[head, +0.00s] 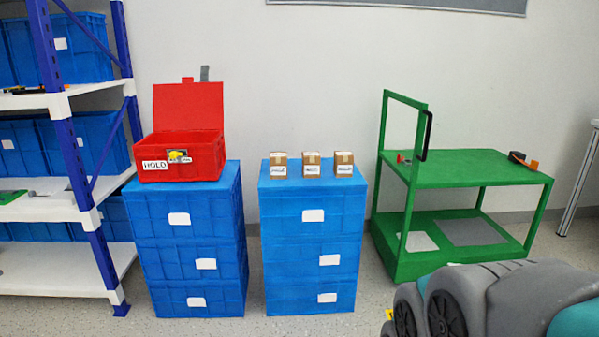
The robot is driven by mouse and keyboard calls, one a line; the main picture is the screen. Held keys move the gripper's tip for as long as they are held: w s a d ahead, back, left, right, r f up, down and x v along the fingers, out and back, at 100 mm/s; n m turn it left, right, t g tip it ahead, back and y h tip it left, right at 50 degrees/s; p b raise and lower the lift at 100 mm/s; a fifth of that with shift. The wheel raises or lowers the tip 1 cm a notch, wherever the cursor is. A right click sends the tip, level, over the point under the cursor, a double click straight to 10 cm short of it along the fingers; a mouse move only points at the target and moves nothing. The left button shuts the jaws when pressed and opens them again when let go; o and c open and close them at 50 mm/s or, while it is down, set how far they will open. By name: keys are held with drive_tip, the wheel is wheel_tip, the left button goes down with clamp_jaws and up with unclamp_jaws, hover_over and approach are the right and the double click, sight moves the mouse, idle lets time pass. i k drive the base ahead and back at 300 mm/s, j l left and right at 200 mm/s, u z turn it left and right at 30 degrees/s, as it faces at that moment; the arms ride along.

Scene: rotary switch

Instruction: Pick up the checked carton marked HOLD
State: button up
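Three small brown cartons stand in a row on top of the middle stack of blue crates (308,265): a left carton (280,161), a middle carton (311,160) and a right carton (343,160). They are apart from each other, with tape on top and a white label on the front. The label writing is too small for me to read, so I cannot tell which is marked HOLD. An open red box (205,148) on the left crate stack carries a sign (154,166) reading HOLD. My gripper is not in view; part of my arm shows at the lower right.
The left crate stack (195,250) stands close to the middle one. A blue and white shelf (60,210) is at the far left. A green cart (460,170) stands at the right. The floor before the stacks is clear.

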sight(343, 161)
drive_tip(key=i+j+z, duration=0.15)
drive_tip(key=z, duration=0.2)
drive_tip(key=i+j+z, duration=0.1)
drive_tip(key=j+z, duration=0.25)
drive_tip(key=i+j+z, duration=0.1)
drive_tip(key=j+z, duration=0.25)
